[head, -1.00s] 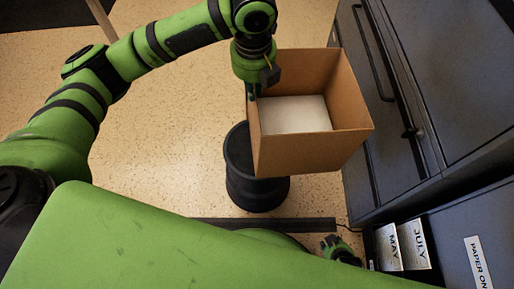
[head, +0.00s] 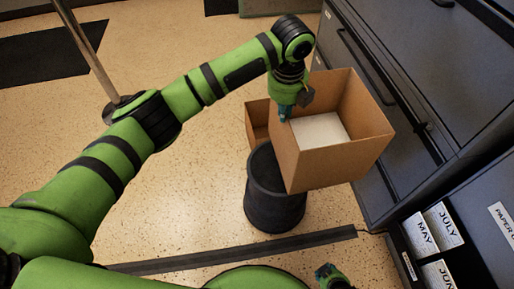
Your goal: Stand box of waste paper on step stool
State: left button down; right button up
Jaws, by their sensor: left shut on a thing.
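The open cardboard box of waste paper (head: 338,165) has white paper inside. My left gripper (head: 286,111) is shut on its left rim, pointing down. The black, round step stool (head: 275,208) stands on the floor below and left of the box. The box overlaps the stool's right part in the picture and hides some of its top. I cannot tell whether they touch. My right gripper (head: 328,272) shows only in part at the bottom edge, and its jaws cannot be made out.
Another cardboard box (head: 257,122) shows partly behind the held one. Dark drawer cabinets (head: 385,95) stand close on the right. A dark bin with month labels (head: 440,225) is at the lower right. A dark strip (head: 240,248) crosses the floor in front.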

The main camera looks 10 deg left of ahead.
pick_arm(q)
jog(key=a+f+b, duration=0.1)
jog(key=a+f, duration=0.9)
jog(key=shift+w+a, duration=0.15)
jog(key=shift+a, duration=0.05)
jog(key=c, duration=1.6)
grip_release()
jog(key=shift+f, duration=0.2)
jog(key=shift+o, duration=1.2)
notch_tip(320, 180, up, 12)
jog(key=s+p, duration=0.1)
jog(key=shift+s+p, duration=0.3)
jog(key=shift+p, duration=0.1)
pick_arm(e)
jog(key=shift+w+d+r, duration=0.15)
jog(key=shift+w+d, duration=0.05)
jog(key=shift+w, duration=0.05)
pick_arm(q)
jog(key=shift+a, duration=0.1)
